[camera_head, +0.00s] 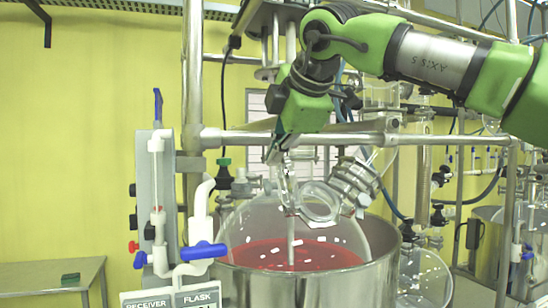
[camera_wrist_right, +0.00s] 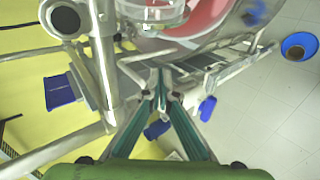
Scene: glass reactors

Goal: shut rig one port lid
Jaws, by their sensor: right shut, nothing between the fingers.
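The rig's round glass vessel (camera_head: 240,222) holds red liquid with white pieces and sits in a metal bath (camera_head: 310,288). A short glass port neck (camera_head: 320,203) stands on its top; I cannot clearly tell the lid's position. A banded metal fitting (camera_head: 355,180) sits just right of the neck. My right gripper (camera_head: 274,156) points down above and left of the neck, apart from it, shut and empty. In the right wrist view the shut fingertips (camera_wrist_right: 160,96) lie below the vessel (camera_wrist_right: 200,18) and a clear glass ring (camera_wrist_right: 152,10). My left gripper is out of view.
A horizontal metal bar (camera_head: 350,139) crosses close to my right gripper. A glass tube with blue valves (camera_head: 205,251) and labels (camera_head: 172,298) stands at the left. More glassware (camera_head: 425,275) is at the right. A low bench (camera_head: 50,276) stands at far left.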

